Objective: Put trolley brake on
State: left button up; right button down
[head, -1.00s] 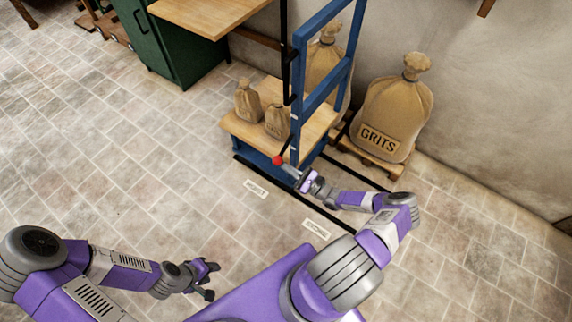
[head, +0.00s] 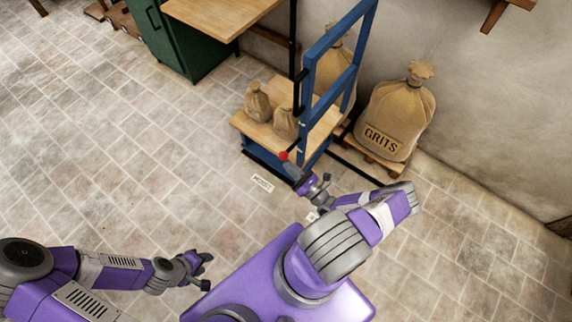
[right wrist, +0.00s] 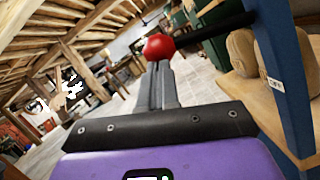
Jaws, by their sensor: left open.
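The blue trolley (head: 318,84) stands by the wall with a wooden deck (head: 249,126). Its brake lever is a thin dark bar ending in a red knob (head: 284,155). The red knob also shows in the right wrist view (right wrist: 158,47), with the black bar (right wrist: 215,31) running right to the blue post (right wrist: 285,80). My right gripper (head: 291,169) is at the knob. Its fingers (right wrist: 162,82) lie close together with their tips at the knob, which looks wider than they are. Contact is not clear. My left gripper (head: 208,269) is open and empty, low over the floor.
Small sacks (head: 258,101) stand on the trolley deck. A large GRITS sack (head: 397,108) stands on a pallet at right. A floor label (head: 262,184) lies in front of the trolley; another is mostly hidden by my arm. A wooden table (head: 225,12) and green cabinet (head: 170,45) are behind. Floor at left is clear.

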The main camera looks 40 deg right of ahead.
notch_tip(320, 180, up, 3)
jog(key=m+h+p, duration=0.1)
jog(key=m, duration=0.1)
jog(key=shift+w+m+p, duration=0.15)
jog(key=shift+m+p, duration=0.25)
jog(key=shift+d+r+p, duration=0.15)
jog(key=shift+r+p, duration=0.4)
jog(key=a+f+b+v, duration=0.2)
jog(key=v, duration=1.1)
jog(key=shift+w, duration=0.15)
jog(key=shift+w, duration=0.1)
